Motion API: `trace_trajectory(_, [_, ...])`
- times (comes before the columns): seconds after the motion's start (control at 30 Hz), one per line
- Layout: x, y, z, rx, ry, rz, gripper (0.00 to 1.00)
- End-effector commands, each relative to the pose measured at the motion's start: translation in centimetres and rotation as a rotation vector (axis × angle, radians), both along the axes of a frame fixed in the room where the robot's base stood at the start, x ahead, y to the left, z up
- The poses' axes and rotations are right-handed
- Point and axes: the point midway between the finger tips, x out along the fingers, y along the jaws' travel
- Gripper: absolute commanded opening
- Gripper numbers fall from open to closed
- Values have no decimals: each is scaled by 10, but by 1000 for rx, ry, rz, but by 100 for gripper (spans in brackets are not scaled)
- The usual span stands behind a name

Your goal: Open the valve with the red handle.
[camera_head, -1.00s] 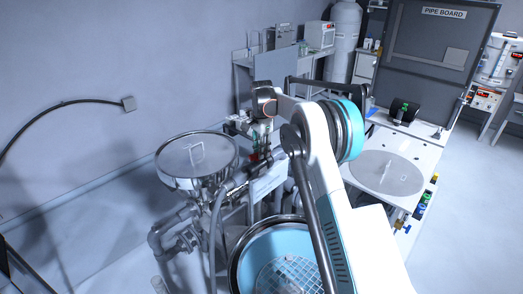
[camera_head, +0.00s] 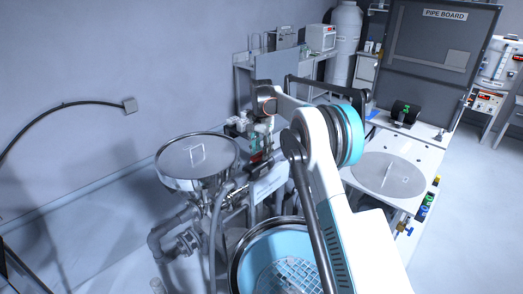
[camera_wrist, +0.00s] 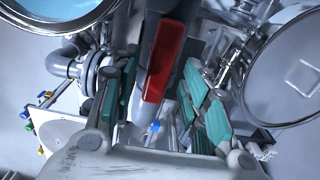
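The valve's red handle (camera_wrist: 163,62) is large in the middle of the wrist view, with a grey part along its left side. My gripper (camera_wrist: 161,80) is open, with one teal-padded finger on each side of the handle. The handle lies between or just beyond the fingertips; I cannot tell its exact depth, and no pad clearly touches it. In the head view my gripper (camera_head: 247,132) is beside the hopper piping, and a small bit of the red handle (camera_head: 255,157) shows below it. My wrist and the piping hide most of the valve there.
A blue-lined round vessel (camera_head: 236,262) is below, close to my arm. Metal pipes (camera_head: 166,232) crowd the area under the hopper. A white table (camera_head: 432,157) is at right; open floor lies beyond it.

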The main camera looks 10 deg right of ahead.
Motion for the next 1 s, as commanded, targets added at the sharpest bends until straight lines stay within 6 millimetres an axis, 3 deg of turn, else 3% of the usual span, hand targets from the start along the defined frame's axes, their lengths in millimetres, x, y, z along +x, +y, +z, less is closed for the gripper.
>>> trace_trajectory(0.33, [0, 0, 12, -1, 1, -1, 42])
trace_trajectory(0.73, [0, 0, 90, -1, 1, 0, 42])
trace_trajectory(1.0, [0, 0, 117, -1, 1, 0, 42])
